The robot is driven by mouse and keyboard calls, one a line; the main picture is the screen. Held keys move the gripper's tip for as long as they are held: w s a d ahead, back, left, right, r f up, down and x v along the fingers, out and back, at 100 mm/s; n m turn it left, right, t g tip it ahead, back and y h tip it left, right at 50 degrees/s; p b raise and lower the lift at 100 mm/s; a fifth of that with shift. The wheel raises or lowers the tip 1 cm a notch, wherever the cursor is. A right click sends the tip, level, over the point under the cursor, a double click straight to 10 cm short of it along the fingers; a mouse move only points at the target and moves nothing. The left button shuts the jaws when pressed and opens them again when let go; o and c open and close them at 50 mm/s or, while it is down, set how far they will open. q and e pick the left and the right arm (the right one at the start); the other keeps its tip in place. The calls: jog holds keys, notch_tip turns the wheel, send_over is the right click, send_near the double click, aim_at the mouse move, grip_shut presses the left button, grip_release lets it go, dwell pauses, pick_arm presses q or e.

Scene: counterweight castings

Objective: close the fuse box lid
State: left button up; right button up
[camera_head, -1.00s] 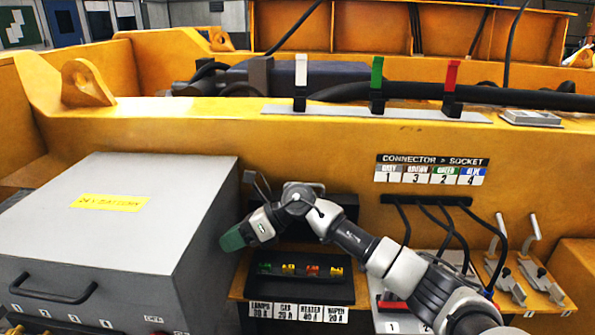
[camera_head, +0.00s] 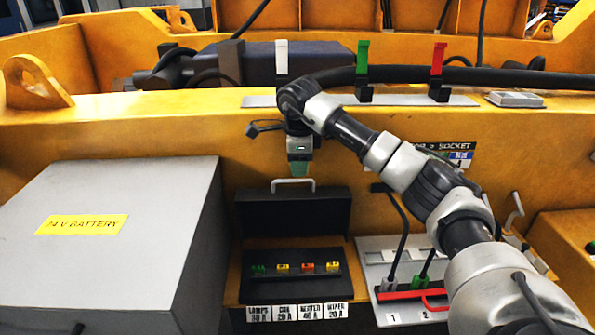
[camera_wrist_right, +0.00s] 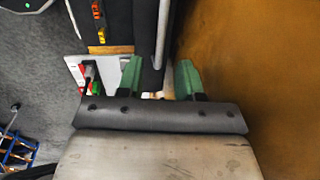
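The fuse box (camera_head: 290,285) is a black box with a row of colored fuses, low in the middle of the head view. Its black lid (camera_head: 293,216) stands open behind the fuses, with a light grey bar handle (camera_head: 293,182) along its top edge. My right gripper (camera_head: 299,170) points down just above this handle. In the right wrist view its green fingers (camera_wrist_right: 158,78) are apart with nothing gripped. The handle (camera_wrist_right: 162,35) shows there as a grey bar, seen in line with the gap between the fingers. My left gripper is not in view.
A grey battery box (camera_head: 120,235) stands left of the fuse box. A connector panel (camera_head: 405,255) with cables and a red bar is at the right, partly behind my right arm. White, green (camera_head: 362,65) and red levers stand on the yellow beam (camera_head: 120,130) behind.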

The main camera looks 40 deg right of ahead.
aim_at(299, 180)
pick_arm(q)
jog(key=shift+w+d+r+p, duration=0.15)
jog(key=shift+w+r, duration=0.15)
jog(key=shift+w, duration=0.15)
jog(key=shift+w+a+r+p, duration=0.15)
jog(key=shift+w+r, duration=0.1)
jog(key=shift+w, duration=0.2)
pick_arm(e)
jog(key=shift+w+d+f, duration=0.1)
jog(key=shift+w+f, duration=0.05)
jog(key=shift+f, duration=0.85)
jog(key=shift+w+d+f, duration=0.1)
jog(key=shift+f, duration=0.9)
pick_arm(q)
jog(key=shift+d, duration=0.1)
pick_arm(e)
jog(key=shift+a, duration=0.1)
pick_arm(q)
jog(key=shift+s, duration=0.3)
pick_arm(e)
grip_shut()
